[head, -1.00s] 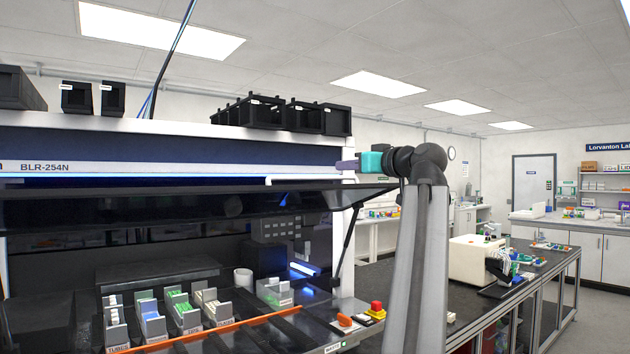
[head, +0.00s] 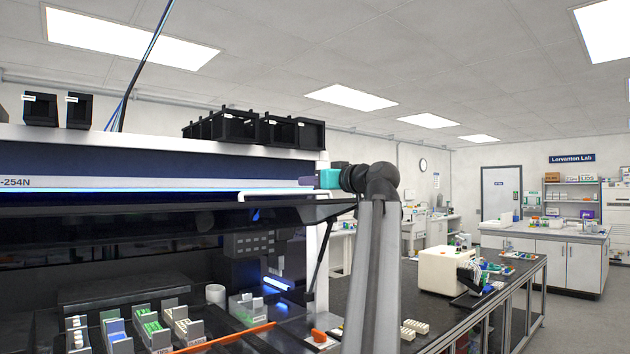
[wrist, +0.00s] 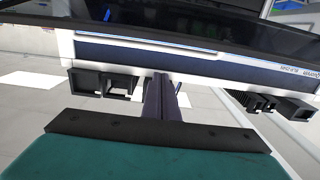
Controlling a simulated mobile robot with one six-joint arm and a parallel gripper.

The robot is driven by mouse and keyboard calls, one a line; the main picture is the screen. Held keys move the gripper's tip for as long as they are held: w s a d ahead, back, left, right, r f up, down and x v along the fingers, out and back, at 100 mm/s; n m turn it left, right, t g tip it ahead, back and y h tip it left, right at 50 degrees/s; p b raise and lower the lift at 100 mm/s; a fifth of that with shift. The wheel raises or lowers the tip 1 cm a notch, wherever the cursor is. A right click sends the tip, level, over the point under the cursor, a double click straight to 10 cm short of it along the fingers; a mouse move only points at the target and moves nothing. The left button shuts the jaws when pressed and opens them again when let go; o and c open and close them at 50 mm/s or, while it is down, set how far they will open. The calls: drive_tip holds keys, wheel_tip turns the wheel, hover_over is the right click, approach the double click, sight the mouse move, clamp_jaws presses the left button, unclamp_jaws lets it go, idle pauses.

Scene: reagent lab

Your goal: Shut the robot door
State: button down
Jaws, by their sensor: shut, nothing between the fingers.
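The robot door is a dark tinted panel (head: 130,225) on the front of the blue and white machine (head: 150,183). It is swung up and stands open over the lit interior, with a strut at its right end. A white bar handle (head: 275,194) runs along its front edge. My gripper (head: 305,181) is at the right end of the machine, just above the handle in the picture. I cannot tell whether it touches. In the wrist view its purple fingers (wrist: 160,97) are together and empty, with the dark door (wrist: 200,28) beyond them.
Racks of tubes (head: 150,328) and an orange rail (head: 225,338) lie inside the machine below the door. Black bins (head: 225,125) stand on its top. A dark bench (head: 385,290) with a cream instrument (head: 445,270) is to the right. Floor shows further right.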

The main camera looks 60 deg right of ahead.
drive_tip(key=w+d+f+p, duration=0.1)
drive_tip(key=w+f+p, duration=0.2)
drive_tip(key=w, duration=0.1)
drive_tip(key=shift+w+d+f, duration=0.25)
drive_tip(key=shift+d+f, duration=0.15)
idle(0.4)
drive_tip(key=shift+f, duration=0.15)
idle(0.4)
